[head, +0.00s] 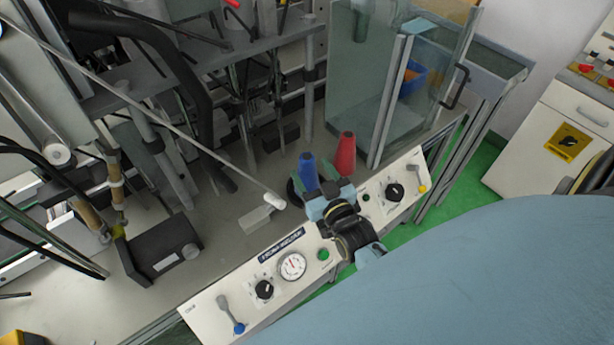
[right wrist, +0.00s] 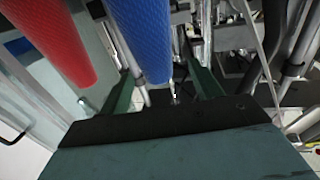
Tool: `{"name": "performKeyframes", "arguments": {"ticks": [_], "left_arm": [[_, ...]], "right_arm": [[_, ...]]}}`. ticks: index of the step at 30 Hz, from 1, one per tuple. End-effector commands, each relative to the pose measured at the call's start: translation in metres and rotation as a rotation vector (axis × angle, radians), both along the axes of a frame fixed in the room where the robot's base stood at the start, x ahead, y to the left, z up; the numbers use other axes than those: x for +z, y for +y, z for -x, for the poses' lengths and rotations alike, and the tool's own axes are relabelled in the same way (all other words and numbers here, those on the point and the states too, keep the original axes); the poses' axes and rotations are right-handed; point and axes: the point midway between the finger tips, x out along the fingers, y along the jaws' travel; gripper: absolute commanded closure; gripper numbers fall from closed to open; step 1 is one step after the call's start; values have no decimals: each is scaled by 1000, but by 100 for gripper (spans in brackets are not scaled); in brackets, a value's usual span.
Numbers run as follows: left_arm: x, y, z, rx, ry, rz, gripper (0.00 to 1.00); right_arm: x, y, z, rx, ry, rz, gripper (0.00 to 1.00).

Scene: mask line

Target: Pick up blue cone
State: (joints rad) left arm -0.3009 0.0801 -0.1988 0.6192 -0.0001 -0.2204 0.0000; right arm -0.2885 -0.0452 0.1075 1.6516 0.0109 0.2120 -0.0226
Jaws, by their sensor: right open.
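The blue cone (head: 308,172) stands upright on the grey machine bed, just behind the front control panel. The red cone (head: 346,153) stands to its right. My right gripper (head: 311,188) is at the blue cone, with its fingers low beside it. In the right wrist view the blue cone (right wrist: 145,35) lies between the two open green fingers (right wrist: 162,95), with gaps visible on both sides. The red cone (right wrist: 52,38) is outside the fingers to the left. The lower part of the blue cone is partly hidden by my gripper. My left gripper is not in view.
A white control panel (head: 208,312) with a gauge (head: 292,266), knobs and levers runs along the front edge. A clear glass guard (head: 372,90) stands behind the red cone. A black box (head: 158,250) and machine rods are at the left. A metal rod ends near the blue cone.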

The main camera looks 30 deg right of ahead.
Motion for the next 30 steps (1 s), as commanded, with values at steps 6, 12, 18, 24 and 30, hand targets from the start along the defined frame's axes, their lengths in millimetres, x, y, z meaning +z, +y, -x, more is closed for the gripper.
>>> {"name": "performKeyframes", "arguments": {"ticks": [6, 12, 18, 24, 30], "left_arm": [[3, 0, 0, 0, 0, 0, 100], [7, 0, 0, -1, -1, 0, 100], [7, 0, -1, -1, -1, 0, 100], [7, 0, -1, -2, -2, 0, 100], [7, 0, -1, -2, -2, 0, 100]], "right_arm": [[2, -4, -16, 0, -1, 1, 36], [4, -10, -46, 0, -1, 1, 36], [2, -11, -58, 0, 2, 1, 36], [2, -11, -58, 0, 1, 1, 37], [2, -11, -58, 0, 1, 1, 63]]}}
